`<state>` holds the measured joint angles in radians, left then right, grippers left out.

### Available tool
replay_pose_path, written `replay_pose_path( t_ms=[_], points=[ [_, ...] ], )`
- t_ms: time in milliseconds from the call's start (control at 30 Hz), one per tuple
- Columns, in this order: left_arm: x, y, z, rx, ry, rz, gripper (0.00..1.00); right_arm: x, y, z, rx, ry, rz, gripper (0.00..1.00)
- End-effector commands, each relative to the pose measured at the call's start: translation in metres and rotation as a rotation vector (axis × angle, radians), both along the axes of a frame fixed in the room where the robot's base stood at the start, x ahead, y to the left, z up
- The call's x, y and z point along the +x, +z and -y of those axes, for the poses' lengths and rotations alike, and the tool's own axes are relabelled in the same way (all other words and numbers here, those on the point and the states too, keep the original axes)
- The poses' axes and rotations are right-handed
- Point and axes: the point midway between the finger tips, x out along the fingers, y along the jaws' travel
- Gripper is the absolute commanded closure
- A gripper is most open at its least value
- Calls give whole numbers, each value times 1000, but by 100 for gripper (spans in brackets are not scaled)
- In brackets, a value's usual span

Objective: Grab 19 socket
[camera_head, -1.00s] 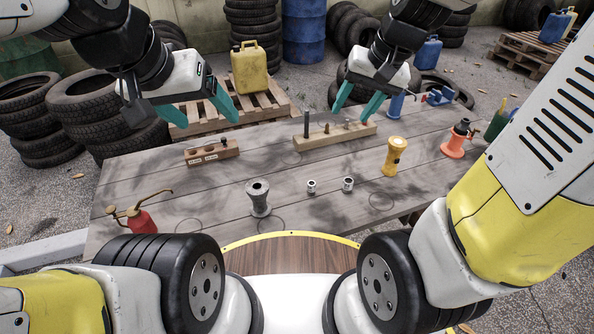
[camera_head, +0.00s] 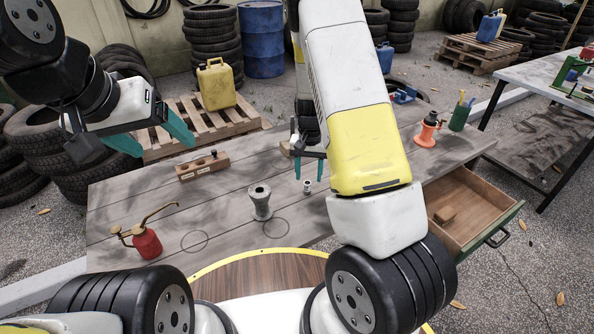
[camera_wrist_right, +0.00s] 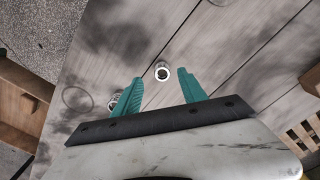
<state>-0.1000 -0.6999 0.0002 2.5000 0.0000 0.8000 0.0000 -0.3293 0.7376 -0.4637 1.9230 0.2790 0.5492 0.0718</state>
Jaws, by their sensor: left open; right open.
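Two small metal sockets stand on the wooden table; no size mark can be read. One socket (camera_head: 307,186) shows just below my right gripper (camera_head: 309,177), and in the right wrist view this socket (camera_wrist_right: 162,72) lies between and slightly beyond the open fingertips. The second socket (camera_wrist_right: 114,101) is partly hidden by the left finger in the wrist view, and my right arm hides it in the head view. My right gripper (camera_wrist_right: 156,82) is open and empty, pointing down. My left gripper (camera_head: 165,142) is open and empty above the table's far left part.
A wooden socket block (camera_head: 203,168) lies at the back left. A grey flared piece (camera_head: 260,202) stands left of the near socket. A red oil can (camera_head: 146,243), an orange jack-like thing (camera_head: 425,134) and a green cup (camera_head: 460,117) stand around. A drawer (camera_head: 488,205) is open at right.

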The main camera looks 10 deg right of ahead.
Motion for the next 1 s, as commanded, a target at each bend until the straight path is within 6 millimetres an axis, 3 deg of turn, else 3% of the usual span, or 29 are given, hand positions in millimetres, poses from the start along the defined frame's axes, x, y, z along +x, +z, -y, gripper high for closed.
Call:
replay_pose_path(
  t_ms=[400,667,933,1000],
  points=[
    [0,0,0,0,0,0,24,4,-54,-2,1,0,-2,51],
    [0,0,0,0,0,0,24,5,-57,-2,2,0,1,51],
    [0,0,0,0,0,0,24,4,-56,-2,1,1,-1,100],
    [0,0,0,0,0,0,24,4,-56,-3,1,1,-1,100]
  ],
)
